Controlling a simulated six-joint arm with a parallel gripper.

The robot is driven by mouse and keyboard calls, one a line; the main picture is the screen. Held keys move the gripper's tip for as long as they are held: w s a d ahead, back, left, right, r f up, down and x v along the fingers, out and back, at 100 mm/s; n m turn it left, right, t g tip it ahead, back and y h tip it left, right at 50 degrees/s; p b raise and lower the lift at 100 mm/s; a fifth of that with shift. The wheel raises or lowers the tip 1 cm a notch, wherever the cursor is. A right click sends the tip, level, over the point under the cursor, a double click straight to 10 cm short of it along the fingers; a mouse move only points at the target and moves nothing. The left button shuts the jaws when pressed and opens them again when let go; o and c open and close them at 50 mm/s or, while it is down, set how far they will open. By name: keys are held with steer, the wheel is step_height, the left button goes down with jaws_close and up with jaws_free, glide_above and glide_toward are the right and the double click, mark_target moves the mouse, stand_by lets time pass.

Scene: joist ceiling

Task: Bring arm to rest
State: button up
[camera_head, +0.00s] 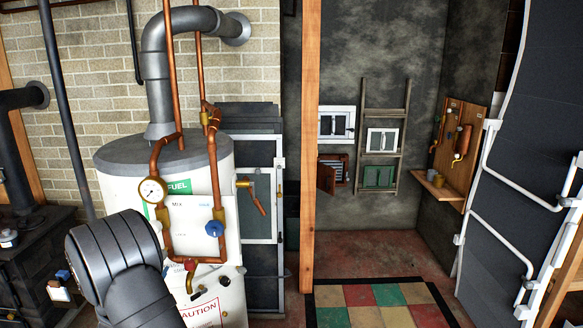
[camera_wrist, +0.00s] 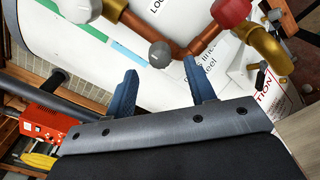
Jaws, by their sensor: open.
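My gripper (camera_wrist: 158,72) shows in the wrist view with its two blue fingers apart and nothing between them. Beyond the fingertips is the white tank's front, with a round grey knob (camera_wrist: 160,54) in line with the gap. I cannot tell how far off the knob is. In the head view my dark grey arm rises at the lower left, in front of the white tank (camera_head: 120,190). My gripper cannot be made out there.
Copper pipes (camera_head: 156,220) with a gauge (camera_head: 152,190) and a blue valve (camera_head: 214,229) run down the tank. A red valve (camera_wrist: 230,12) is close in the wrist view. A black stove (camera_head: 35,240) stands left. A wooden post (camera_head: 310,150) stands right; tiled floor (camera_head: 375,305) beyond is clear.

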steer(key=w, duration=0.5)
steer(key=shift+w, duration=0.3)
steer(key=shift+m, duration=0.3)
steer(key=m, duration=0.3)
steer(key=shift+m, duration=0.4)
steer(key=m, duration=0.4)
steer(key=shift+m, duration=0.4)
steer(key=m, duration=0.3)
steer(key=shift+m, duration=0.4)
steer(key=m, duration=0.4)
steer(key=shift+r, duration=0.1)
